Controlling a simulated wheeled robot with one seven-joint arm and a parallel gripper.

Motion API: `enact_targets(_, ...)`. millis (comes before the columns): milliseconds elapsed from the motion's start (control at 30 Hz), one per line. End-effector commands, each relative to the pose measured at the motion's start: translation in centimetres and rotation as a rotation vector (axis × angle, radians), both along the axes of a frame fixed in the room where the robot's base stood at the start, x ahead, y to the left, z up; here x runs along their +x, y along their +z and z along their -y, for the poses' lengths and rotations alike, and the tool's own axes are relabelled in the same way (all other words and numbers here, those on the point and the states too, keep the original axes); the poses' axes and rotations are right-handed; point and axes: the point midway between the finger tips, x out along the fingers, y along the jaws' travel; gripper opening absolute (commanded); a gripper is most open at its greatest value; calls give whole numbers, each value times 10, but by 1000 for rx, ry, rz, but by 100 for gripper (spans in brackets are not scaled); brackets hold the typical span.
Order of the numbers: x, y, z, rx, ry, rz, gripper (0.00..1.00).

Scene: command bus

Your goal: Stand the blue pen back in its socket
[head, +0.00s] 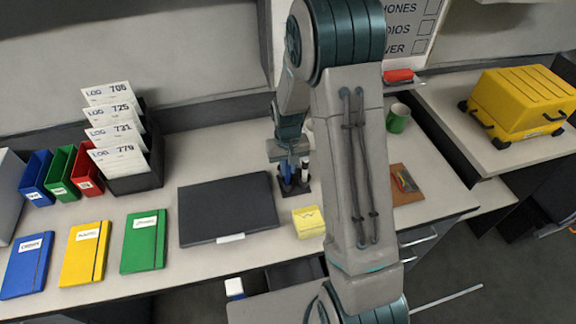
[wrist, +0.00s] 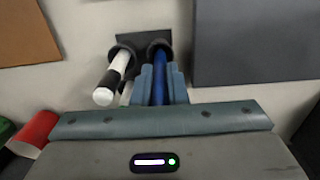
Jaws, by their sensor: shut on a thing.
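The blue pen (wrist: 158,80) is held upright or nearly so between the fingers of my gripper (wrist: 161,88). In the wrist view its far end lines up with the right-hand ring of a dark socket block (wrist: 127,44). It seems to enter that ring, but how deep I cannot tell. A white marker with a black band (wrist: 112,78) leans from the left-hand ring, with another pale one partly hidden beside it. In the head view my gripper (head: 289,168) is low over the block (head: 303,188), beside the white marker; the pen is mostly hidden there.
A dark closed laptop-like panel (head: 228,208) lies left of the block, with a yellow note pad (head: 308,222) in front. A brown clipboard (head: 405,185) and green mug (head: 398,119) are to the right. Binders and notebooks fill the left.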

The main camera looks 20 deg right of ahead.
Motion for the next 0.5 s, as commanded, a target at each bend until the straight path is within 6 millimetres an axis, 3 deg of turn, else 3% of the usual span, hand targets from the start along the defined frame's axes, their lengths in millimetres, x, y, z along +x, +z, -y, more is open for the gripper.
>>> enact_targets(500,0,-11,0,0,0,0,0)
